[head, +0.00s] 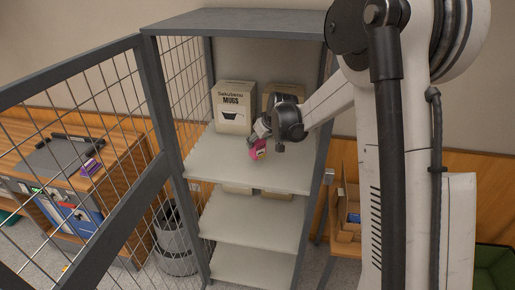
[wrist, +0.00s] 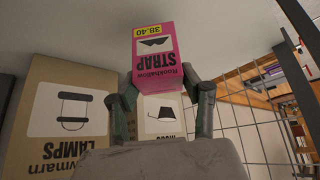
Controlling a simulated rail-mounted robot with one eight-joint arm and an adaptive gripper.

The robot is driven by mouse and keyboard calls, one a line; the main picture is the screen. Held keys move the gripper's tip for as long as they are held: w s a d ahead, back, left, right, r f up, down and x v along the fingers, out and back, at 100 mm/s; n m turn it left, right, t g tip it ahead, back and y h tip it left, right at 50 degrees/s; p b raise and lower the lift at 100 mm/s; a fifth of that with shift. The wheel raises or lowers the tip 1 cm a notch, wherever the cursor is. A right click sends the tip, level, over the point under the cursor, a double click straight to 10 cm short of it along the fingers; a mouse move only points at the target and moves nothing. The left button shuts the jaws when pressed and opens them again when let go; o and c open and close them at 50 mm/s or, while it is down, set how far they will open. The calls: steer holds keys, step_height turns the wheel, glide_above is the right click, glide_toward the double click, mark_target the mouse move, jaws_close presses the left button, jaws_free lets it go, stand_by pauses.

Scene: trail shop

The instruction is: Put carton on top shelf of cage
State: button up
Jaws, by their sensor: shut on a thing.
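A small pink carton (head: 257,151) with a white and yellow label is held over the cage's top shelf (head: 225,162). I cannot tell if the carton touches the shelf. The grey cage (head: 240,20) has its front open.
A MUGS box (head: 234,107) stands at the back left of the top shelf. The mesh door (head: 90,110) is swung left. The shelf's front left is bare.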

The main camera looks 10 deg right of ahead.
mark_target(257, 149)
steer(key=shift+f+p, duration=0.35)
steer(key=shift+f, duration=1.45)
steer(key=shift+f+b, duration=0.25)
steer(key=shift+b, duration=0.05)
steer(key=o, duration=1.2)
steer(key=shift+r, duration=0.1)
steer(key=shift+o, duration=0.2)
